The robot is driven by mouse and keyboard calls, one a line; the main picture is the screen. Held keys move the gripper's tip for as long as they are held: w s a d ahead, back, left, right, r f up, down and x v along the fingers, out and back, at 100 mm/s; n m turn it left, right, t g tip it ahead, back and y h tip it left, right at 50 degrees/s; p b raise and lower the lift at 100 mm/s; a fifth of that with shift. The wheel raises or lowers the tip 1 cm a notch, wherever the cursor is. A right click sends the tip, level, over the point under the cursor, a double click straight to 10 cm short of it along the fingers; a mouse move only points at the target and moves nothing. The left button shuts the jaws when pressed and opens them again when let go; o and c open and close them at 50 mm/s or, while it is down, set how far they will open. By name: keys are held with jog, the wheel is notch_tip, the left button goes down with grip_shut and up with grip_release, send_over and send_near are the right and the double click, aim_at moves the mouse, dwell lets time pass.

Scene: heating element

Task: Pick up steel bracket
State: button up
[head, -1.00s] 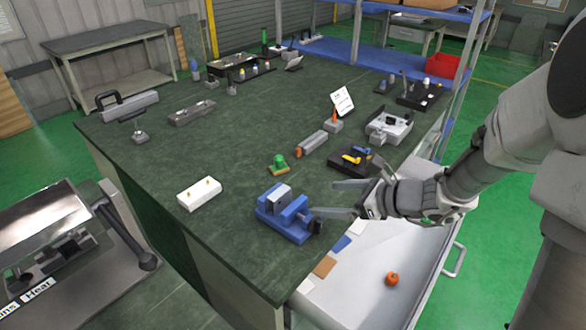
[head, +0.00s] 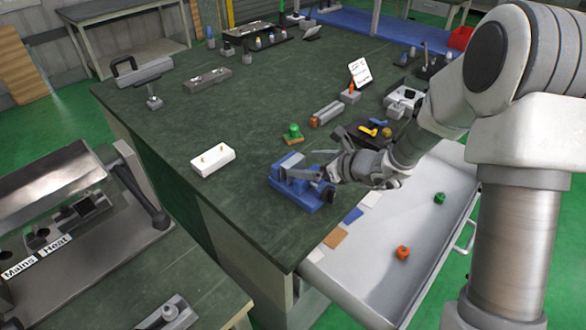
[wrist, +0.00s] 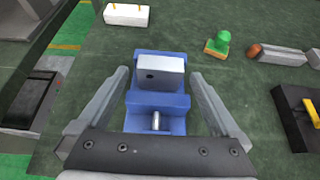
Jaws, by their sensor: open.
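The steel bracket (wrist: 160,72) is a pale silver block with a small dark hole in its front face. It sits in the jaws of the blue vise (wrist: 158,103), which stands near the bench's front edge and also shows in the head view (head: 300,196). In the head view the bracket (head: 292,162) is partly hidden by my gripper. My gripper (wrist: 161,73) is open and empty, with one finger on each side of the vise and bracket. I see gaps between the fingers and the bracket; the height difference is hard to tell.
A white block with brass pins (head: 213,160) stands left of the vise. A green-knobbed part (head: 293,134) and a grey bar (head: 327,113) lie behind it. A dark box with yellow and blue handles (head: 374,131) is to the right. An open drawer (head: 420,215) holds small parts.

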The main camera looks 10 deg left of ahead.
aim_at(295, 161)
jog(key=x, duration=0.4)
jog(key=shift+w+a+f, duration=0.15)
jog(key=shift+c, duration=0.3)
jog(key=c, duration=1.2)
jog(key=shift+c, duration=0.6)
